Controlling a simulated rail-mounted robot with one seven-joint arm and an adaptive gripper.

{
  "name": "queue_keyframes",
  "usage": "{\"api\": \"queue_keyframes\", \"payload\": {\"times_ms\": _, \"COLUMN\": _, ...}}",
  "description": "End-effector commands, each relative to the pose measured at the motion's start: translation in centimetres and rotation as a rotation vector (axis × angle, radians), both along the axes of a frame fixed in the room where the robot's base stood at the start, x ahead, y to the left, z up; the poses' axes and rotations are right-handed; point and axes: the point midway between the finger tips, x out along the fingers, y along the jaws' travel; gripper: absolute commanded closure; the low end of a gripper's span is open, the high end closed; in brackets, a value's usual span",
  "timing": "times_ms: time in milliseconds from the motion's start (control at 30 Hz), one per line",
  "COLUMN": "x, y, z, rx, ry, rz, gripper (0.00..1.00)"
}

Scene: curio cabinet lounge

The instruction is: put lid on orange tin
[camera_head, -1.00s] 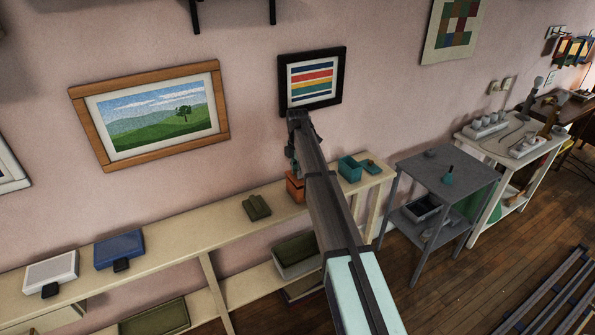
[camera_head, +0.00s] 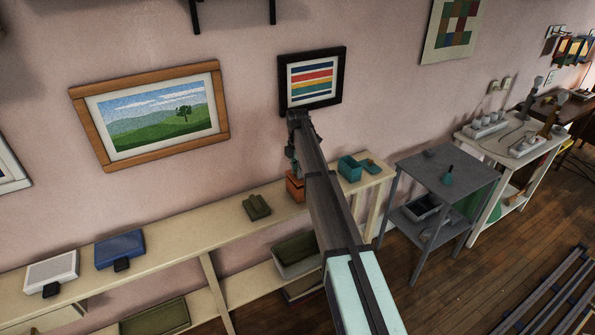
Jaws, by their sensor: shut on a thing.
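The orange tin (camera_head: 296,190) stands on the cream shelf against the pink wall. My arm passes in front of it and hides its right part. My gripper (camera_head: 292,168) points down right above the tin, small and dark in this view. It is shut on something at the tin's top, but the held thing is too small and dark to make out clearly. I cannot tell whether a lid is touching the tin's rim.
On the same shelf (camera_head: 190,240), an olive tin (camera_head: 257,207) is to the left and a teal tin (camera_head: 350,168) with its teal lid (camera_head: 371,166) to the right. A blue box (camera_head: 120,249) and a white box (camera_head: 51,271) stand farther left. A grey table (camera_head: 450,170) is at right.

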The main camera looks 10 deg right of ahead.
Motion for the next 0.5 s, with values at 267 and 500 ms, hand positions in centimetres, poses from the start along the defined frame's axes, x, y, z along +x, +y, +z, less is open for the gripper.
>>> {"api": "queue_keyframes", "payload": {"times_ms": 267, "x": 0.0, "y": 0.0, "z": -0.6, "rx": 0.0, "ry": 0.0, "rz": 0.0, "gripper": 1.0}}
{"api": "queue_keyframes", "payload": {"times_ms": 500, "x": 0.0, "y": 0.0, "z": -1.2, "rx": 0.0, "ry": 0.0, "rz": 0.0, "gripper": 1.0}}
